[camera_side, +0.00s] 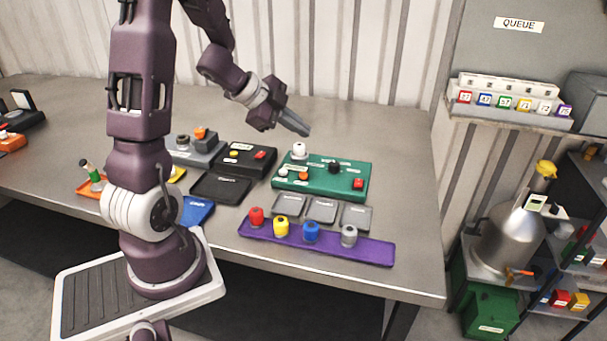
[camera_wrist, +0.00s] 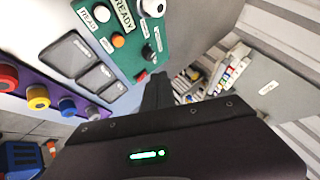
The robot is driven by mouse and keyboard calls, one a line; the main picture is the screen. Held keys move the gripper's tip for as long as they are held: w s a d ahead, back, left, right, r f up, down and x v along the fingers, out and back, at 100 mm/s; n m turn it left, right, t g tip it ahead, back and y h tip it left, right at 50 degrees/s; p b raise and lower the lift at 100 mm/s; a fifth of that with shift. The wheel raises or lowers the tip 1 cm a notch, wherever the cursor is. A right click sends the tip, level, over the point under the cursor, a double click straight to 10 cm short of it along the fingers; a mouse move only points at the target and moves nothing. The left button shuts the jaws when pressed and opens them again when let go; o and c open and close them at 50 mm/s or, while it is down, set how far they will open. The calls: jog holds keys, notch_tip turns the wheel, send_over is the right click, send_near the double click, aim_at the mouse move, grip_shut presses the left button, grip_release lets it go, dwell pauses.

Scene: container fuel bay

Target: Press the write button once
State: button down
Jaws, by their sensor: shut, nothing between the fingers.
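A green panel (camera_side: 325,187) lies on the bench and also shows in the wrist view (camera_wrist: 150,25). It carries a tall white knob (camera_side: 299,149), a small white button (camera_side: 283,172), an orange button (camera_side: 304,173), a black knob (camera_side: 334,166) and a red part (camera_side: 358,183). In the wrist view, the label by the white button (camera_wrist: 102,13) seems to say READ; the label by the orange button (camera_wrist: 118,40) is too small to read, so I cannot confirm the write button. My gripper (camera_side: 307,133) is shut and empty, above the panel's back edge, apart from the buttons.
Grey trays (camera_side: 320,212) lie before the panel. In front of them, a purple tray (camera_side: 370,250) holds red, yellow, blue and grey capped pieces. A black box (camera_side: 240,160) stands left of the panel. The bench right of the panel is clear.

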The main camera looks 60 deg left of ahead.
aim_at(300, 175)
jog(key=shift+s+f, duration=0.1)
jog(key=shift+f, duration=4.4)
jog(key=shift+f, duration=0.4)
jog(key=shift+f, duration=0.4)
jog(key=shift+r, duration=0.8)
